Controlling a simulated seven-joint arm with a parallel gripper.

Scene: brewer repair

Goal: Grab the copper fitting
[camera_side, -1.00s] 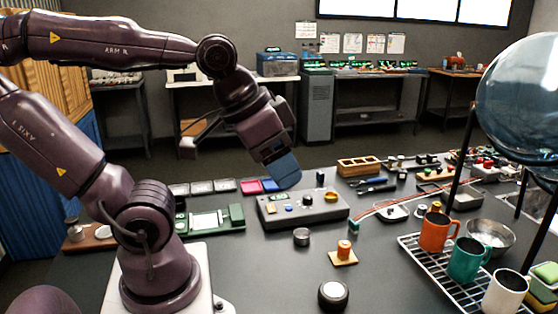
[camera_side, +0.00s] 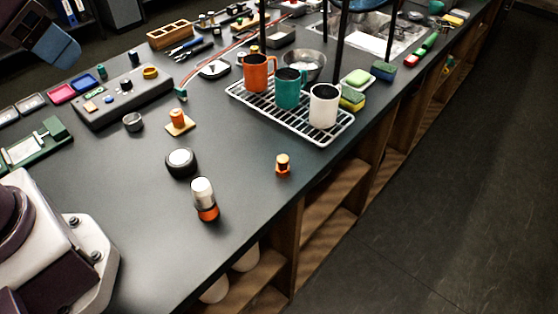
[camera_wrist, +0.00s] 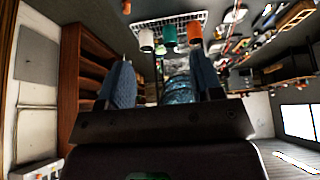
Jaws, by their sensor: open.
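Two small copper-orange pieces show in the side view, and I cannot tell for sure which is the fitting. One is a copper-coloured cylinder (camera_side: 177,117) upright on a tan square base. The other is a small orange piece with a dark band (camera_side: 283,164), standing alone near the counter's front edge. My gripper (camera_side: 50,45) is at the top left of the side view, high and well away from both. In the wrist view my gripper (camera_wrist: 163,75) shows two blue fingers wide apart, with nothing held between them.
A wire rack (camera_side: 318,133) holds orange, teal and white mugs. A grey control box (camera_side: 125,97) is farther back. The counter around the small pieces is mostly clear.

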